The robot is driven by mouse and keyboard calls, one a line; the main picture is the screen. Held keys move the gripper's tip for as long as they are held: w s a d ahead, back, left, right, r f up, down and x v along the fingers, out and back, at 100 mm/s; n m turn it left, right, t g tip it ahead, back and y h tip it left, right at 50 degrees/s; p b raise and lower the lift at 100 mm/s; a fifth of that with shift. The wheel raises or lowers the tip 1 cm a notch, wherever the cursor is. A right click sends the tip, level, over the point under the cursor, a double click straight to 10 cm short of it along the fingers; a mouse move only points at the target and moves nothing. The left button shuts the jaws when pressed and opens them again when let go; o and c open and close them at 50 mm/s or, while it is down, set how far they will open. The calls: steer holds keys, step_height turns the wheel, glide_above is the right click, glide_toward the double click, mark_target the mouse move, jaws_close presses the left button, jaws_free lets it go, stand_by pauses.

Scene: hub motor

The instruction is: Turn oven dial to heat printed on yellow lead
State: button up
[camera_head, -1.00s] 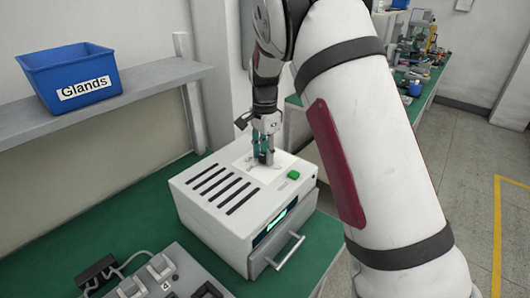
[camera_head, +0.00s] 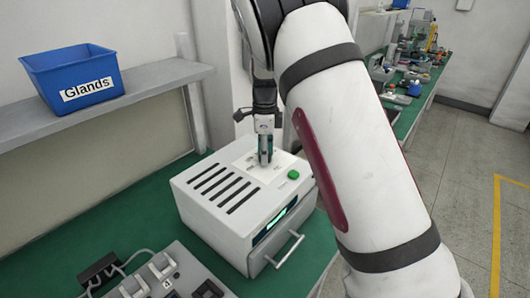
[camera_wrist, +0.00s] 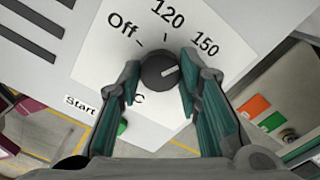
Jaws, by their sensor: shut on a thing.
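The oven (camera_head: 245,195) is a white box with a vented top on the green bench. Its dark round dial (camera_wrist: 160,70) shows in the wrist view on a white plate printed Off, 120 and 150. The dial's white mark points right and slightly up, roughly towards 150. The tick for 150 is hidden. My gripper (camera_wrist: 161,74) is shut on the dial from above, one teal-padded finger on each side. In the head view my gripper (camera_head: 266,152) hides the dial. No yellow lead is visible in either view.
A green button (camera_head: 293,174) sits beside the plate on the oven top. A drawer handle (camera_head: 285,250) juts from the oven front. A grey switch panel (camera_head: 165,285) lies front left. A blue Glands bin (camera_head: 72,75) stands on the shelf.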

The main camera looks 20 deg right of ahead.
stand_by(0.4)
steer(key=o, duration=1.2)
step_height(320, 180, up, 12)
steer(key=shift+r, duration=0.1)
